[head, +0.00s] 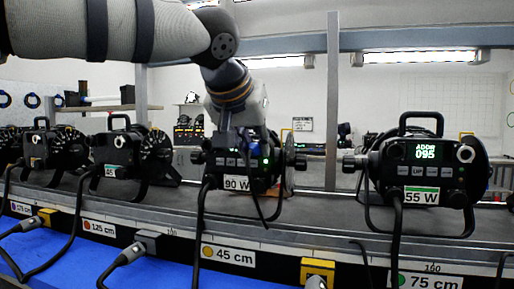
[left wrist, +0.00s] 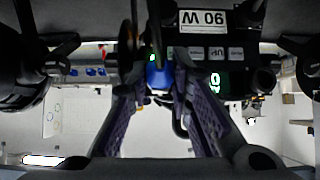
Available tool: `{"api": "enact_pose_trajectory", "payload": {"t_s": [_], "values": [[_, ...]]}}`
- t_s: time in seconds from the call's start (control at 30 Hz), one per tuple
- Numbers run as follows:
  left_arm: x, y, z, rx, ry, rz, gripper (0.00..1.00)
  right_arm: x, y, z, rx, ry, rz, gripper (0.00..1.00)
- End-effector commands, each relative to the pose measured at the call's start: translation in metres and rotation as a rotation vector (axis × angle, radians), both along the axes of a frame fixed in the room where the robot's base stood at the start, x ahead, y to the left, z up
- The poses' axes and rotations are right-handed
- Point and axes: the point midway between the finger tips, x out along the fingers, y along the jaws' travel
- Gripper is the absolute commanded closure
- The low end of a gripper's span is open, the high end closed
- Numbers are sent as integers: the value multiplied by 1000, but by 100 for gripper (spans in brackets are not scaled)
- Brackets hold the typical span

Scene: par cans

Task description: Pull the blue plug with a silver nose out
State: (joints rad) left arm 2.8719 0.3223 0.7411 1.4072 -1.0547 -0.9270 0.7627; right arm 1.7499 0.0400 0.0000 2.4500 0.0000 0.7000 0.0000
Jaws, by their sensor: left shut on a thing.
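The blue plug (left wrist: 159,76) shows between the fingers of my left gripper (left wrist: 158,90) in the left wrist view, against the panel of the par can marked 90 W (left wrist: 204,20). My left gripper is shut on the plug. In the head view my left gripper (head: 236,128) reaches down from above onto the 90 W par can (head: 228,168) and covers part of its panel. The plug's silver nose is hidden, and I cannot tell how deep it sits. My right gripper is not in view.
A 55 W par can (head: 417,171) with a lit green display stands to the right. More par cans (head: 130,150) stand to the left on the shelf. Black cables hang over the front edge, which carries distance labels (head: 228,255). A vertical post (head: 333,100) stands behind.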

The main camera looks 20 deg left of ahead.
Motion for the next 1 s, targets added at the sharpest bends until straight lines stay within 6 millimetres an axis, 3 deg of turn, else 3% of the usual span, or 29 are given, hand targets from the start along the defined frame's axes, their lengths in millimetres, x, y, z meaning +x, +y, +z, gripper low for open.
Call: {"api": "enact_pose_trajectory", "payload": {"t_s": [1.0], "values": [[-37, 1, -2, -2, 7, -3, 100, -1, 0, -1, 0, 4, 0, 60]]}}
